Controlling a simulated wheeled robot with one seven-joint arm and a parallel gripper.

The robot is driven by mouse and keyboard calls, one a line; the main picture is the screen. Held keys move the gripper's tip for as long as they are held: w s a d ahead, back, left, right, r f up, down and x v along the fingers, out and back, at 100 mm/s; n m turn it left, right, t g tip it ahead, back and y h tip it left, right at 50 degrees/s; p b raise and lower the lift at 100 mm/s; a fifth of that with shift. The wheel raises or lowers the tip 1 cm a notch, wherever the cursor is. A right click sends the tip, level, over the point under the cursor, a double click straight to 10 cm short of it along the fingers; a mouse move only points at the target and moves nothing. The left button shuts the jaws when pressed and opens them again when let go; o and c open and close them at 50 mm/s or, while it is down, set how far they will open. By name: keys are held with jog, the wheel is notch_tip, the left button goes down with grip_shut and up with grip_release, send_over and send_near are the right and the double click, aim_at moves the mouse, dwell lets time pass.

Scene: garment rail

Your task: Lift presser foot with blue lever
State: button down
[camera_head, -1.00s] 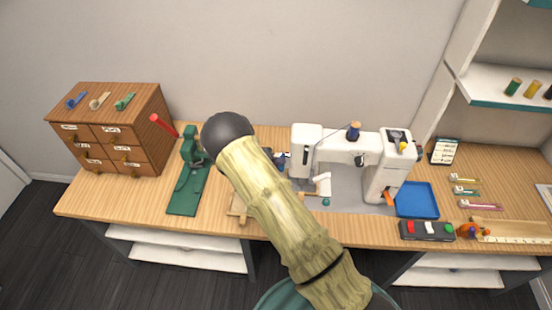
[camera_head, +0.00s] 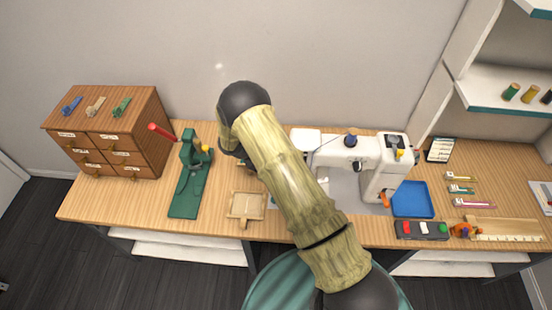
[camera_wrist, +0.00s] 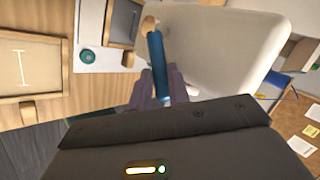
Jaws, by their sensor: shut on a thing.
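The white sewing machine (camera_head: 372,152) stands on the table just right of my arm in the head view. Its left end and its presser foot are mostly hidden there behind my arm. In the wrist view its large pale body (camera_wrist: 235,40) fills the upper middle. The blue lever (camera_wrist: 156,60) shows close up beside that body, as a blue bar. My gripper (camera_wrist: 165,85) is shut on the blue lever, with its dark fingers around the lower part. In the head view the fingers are hidden. I cannot make out the presser foot's height.
A wooden tray (camera_head: 232,209) lies left of my arm, and a green press with a red handle (camera_head: 187,186) stands beyond it. A drawer cabinet (camera_head: 140,115) is at far left. A blue tray (camera_head: 432,202) and a switch box (camera_head: 422,230) lie right of the machine.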

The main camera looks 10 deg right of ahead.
jog(key=shift+w+a, duration=0.15)
jog(key=shift+a, duration=0.05)
jog(key=c, duration=1.3)
grip_release()
jog(key=shift+c, duration=0.2)
jog(key=shift+d, duration=0.2)
jog(key=shift+d, duration=0.1)
jog(key=b+v, duration=0.5)
jog(key=v, duration=1.2)
jog(key=shift+r, duration=0.15)
